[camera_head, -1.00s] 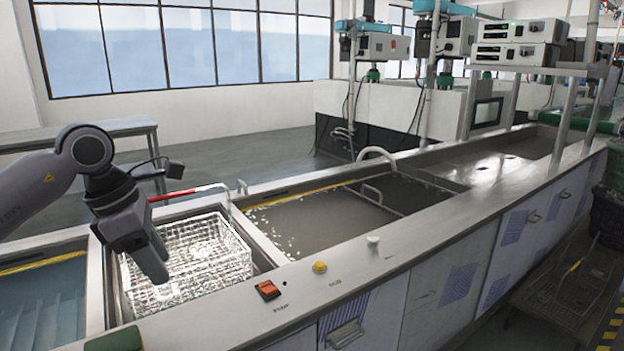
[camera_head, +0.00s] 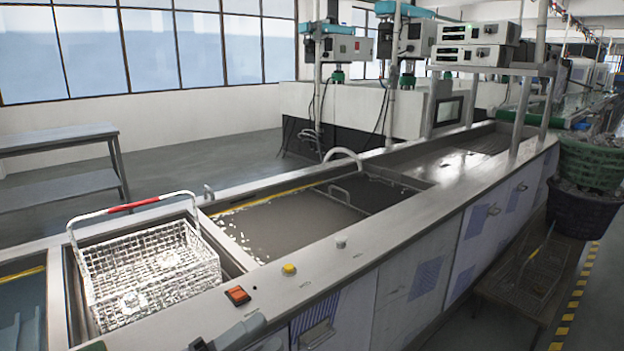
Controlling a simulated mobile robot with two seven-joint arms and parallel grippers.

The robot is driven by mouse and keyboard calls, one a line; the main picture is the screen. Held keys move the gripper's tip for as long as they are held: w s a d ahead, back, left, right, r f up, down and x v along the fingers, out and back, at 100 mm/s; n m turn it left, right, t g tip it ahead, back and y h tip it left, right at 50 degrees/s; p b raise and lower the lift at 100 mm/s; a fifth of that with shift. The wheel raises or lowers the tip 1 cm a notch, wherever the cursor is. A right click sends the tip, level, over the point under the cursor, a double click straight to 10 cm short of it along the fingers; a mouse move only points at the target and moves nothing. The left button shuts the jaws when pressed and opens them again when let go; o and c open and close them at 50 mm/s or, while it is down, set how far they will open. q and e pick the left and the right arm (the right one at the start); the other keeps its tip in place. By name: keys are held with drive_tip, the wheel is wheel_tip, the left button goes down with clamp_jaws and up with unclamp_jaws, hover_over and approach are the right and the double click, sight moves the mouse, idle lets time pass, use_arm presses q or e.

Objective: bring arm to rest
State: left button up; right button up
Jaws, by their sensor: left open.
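Only a small grey part of my left gripper (camera_head: 238,335) shows at the bottom edge of the view, in front of the counter's front edge. The rest of it is cut off by the frame, and its fingertips cannot be made out. It is apart from the wire basket (camera_head: 160,270), which sits in the left-middle tank opening with its red-gripped handle (camera_head: 132,203) standing up. My right gripper is not in view.
The long metal counter (camera_head: 370,222) runs to the back right. It has an orange switch (camera_head: 237,295), a yellow button (camera_head: 289,269) and a tank of murky liquid (camera_head: 290,225). A wooden bench (camera_head: 520,290) and dark crate (camera_head: 580,208) stand at right.

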use_arm(q)
drive_tip(key=s+a+f+n+t+y, duration=0.1)
drive_tip(key=a+f+n+t+y, duration=0.1)
drive_tip(key=a+f+n+y, duration=0.35)
drive_tip(key=s+a+f+n+t+y, duration=0.25)
drive_tip(key=f+n+y, duration=0.45)
drive_tip(key=n, duration=0.4)
drive_tip(key=s+a+f+n+g+y, duration=0.2)
drive_tip(key=s+f+n+g, duration=0.1)
drive_tip(key=s+f, duration=0.3)
drive_tip(key=s+a+f+n+g+y, duration=0.1)
drive_tip(key=s+a+f+n+g, duration=0.1)
drive_tip(key=s+f+n, duration=0.3)
wheel_tip(320, 180, down, 5)
drive_tip(key=shift+s+a+r+g+y, duration=0.15)
drive_tip(key=shift+s+a+g+y, duration=0.15)
drive_tip(key=shift+s+g, duration=0.35)
